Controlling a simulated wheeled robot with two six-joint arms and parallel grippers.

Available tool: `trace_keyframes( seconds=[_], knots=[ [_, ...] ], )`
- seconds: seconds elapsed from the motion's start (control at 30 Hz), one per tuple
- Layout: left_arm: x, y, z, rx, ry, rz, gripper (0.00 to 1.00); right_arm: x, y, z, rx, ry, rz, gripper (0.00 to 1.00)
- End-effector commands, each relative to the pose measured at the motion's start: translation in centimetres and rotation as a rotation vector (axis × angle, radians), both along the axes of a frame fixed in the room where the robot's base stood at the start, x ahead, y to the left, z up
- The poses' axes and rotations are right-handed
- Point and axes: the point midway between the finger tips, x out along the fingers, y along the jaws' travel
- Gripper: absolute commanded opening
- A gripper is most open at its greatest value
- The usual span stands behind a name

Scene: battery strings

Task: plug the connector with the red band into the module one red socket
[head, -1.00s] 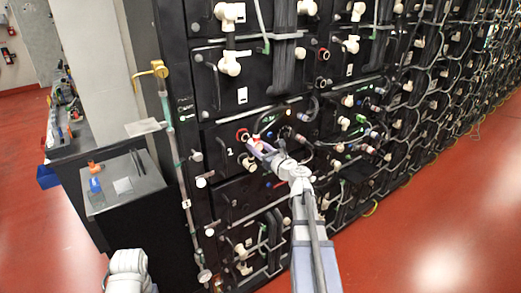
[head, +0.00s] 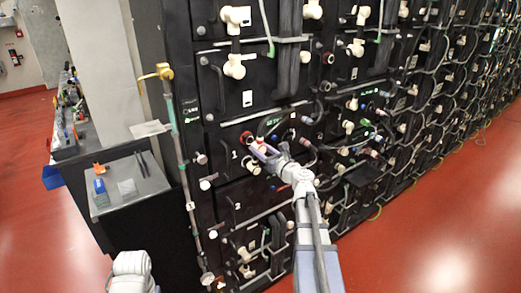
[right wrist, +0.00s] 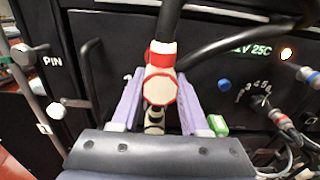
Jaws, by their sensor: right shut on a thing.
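The white connector with the red band (right wrist: 162,52) is between the purple fingers of my right gripper (right wrist: 160,105) in the right wrist view, with a black cable running up from it. My right gripper also shows in the head view (head: 262,151), shut on the connector (head: 260,141). The red socket (head: 246,137) is on the black module front marked 1, just left of the connector and close to it. I cannot tell whether they touch. In the right wrist view the connector and gripper hide the socket.
Other sockets and cables sit right of the connector, including a blue knob (right wrist: 224,85) and a dial (right wrist: 258,97). A black handle (right wrist: 88,72) stands to the left. A side table (head: 130,183) with small items is at the left of the rack.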

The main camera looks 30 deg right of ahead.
Motion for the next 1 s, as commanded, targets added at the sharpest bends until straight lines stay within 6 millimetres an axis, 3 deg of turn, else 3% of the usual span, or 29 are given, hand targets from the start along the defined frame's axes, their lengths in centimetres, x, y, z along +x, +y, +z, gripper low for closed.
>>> trace_keyframes(
  seconds=[1.0],
  knots=[
    [0.0,0.0,0.0,0.000,0.000,0.000,0.50,1.3,0.1,0.0,0.000,0.000,0.001,0.00]
  ],
)
